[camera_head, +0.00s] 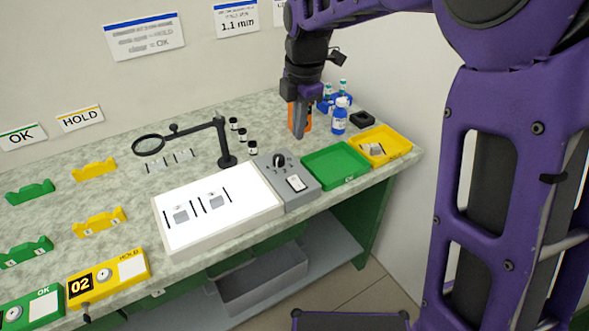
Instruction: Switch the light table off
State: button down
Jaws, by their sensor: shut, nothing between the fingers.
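The light table (238,222) is a white panel lying on the bench, its top bright white. Dark rods and small grey pieces lie on it. A grey control box (303,179) joins its right end. The box carries a black knob (279,160) and a white rocker-like switch (296,183); which way either is set is too small to tell. My gripper (299,134) is shut and empty. It points down above the bench, behind and a little right of the control box, apart from it in the picture.
A green tray (335,180) and a yellow tray (400,145) stand right of the control box. A magnifier stand (222,140) rises behind the light table. OK (35,308) and HOLD (133,268) boxes sit at left.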

aim_at(294, 179)
jog(key=f+b, duration=0.1)
jog(key=f, duration=0.3)
jog(key=w+f, duration=0.1)
jog(key=f, duration=0.4)
jog(key=a+f+b, duration=0.1)
jog(key=f, duration=0.4)
jog(key=shift+w+b, duration=0.2)
jog(key=shift+b, duration=0.15)
jog(key=shift+w+f, duration=0.1)
jog(key=shift+f, duration=0.15)
jog(key=shift+d, duration=0.1)
jog(key=shift+s+d+r, duration=0.2)
jog(key=shift+s+d, duration=0.15)
jog(key=shift+s, duration=0.35)
